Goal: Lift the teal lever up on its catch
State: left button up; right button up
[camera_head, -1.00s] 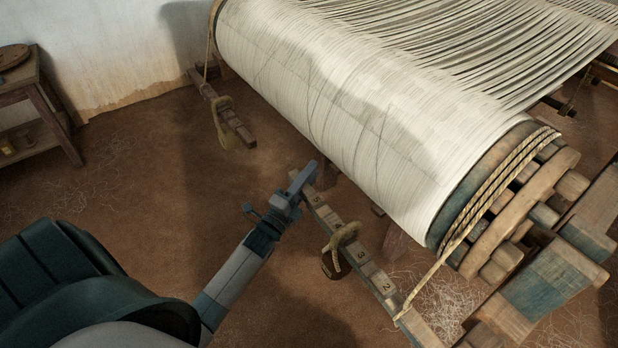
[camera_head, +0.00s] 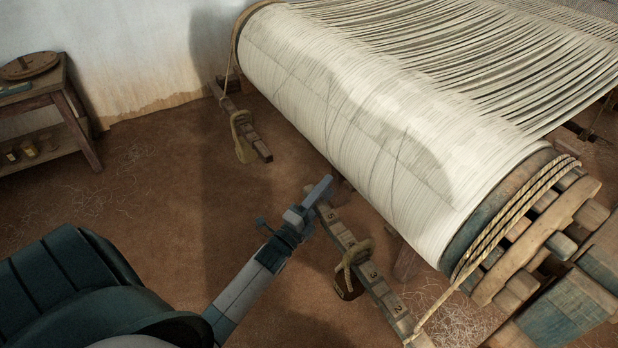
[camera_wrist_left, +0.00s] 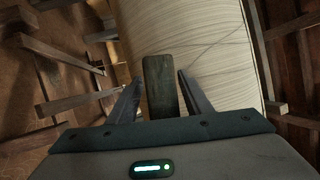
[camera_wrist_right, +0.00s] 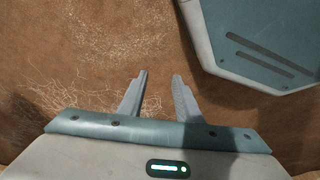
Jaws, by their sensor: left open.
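My left gripper (camera_head: 319,189) is open beside the upper end of the numbered wooden lever (camera_head: 357,254) below the cloth roller. In the left wrist view its fingers (camera_wrist_left: 159,95) stand apart, with a dark greenish board end (camera_wrist_left: 160,88) seen between them. Both fingers look clear of it. I cannot tell for sure that this board is the teal lever. A rope loop (camera_head: 356,252) with a weight hangs on the numbered lever. The catch cannot be made out. My right gripper (camera_wrist_left: 159,95) is outside the head view; in the right wrist view its fingers (camera_wrist_right: 160,95) are open and empty over the floor.
The large roller (camera_head: 390,135) wound with pale threads fills the upper right. A toothed wooden wheel (camera_head: 545,235) with rope stands at its near end. A second wooden bar (camera_head: 240,120) lies further back. A side table (camera_head: 45,105) stands left.

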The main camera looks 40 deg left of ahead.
pick_arm(q)
jog(key=b+v, duration=0.1)
jog(key=v, duration=1.6)
jog(key=shift+b, duration=0.35)
pick_arm(e)
notch_tip(320, 180, up, 5)
jog(key=shift+a+f, duration=0.1)
pick_arm(q)
jog(key=shift+f, duration=0.1)
pick_arm(e)
jog(key=shift+w, duration=0.15)
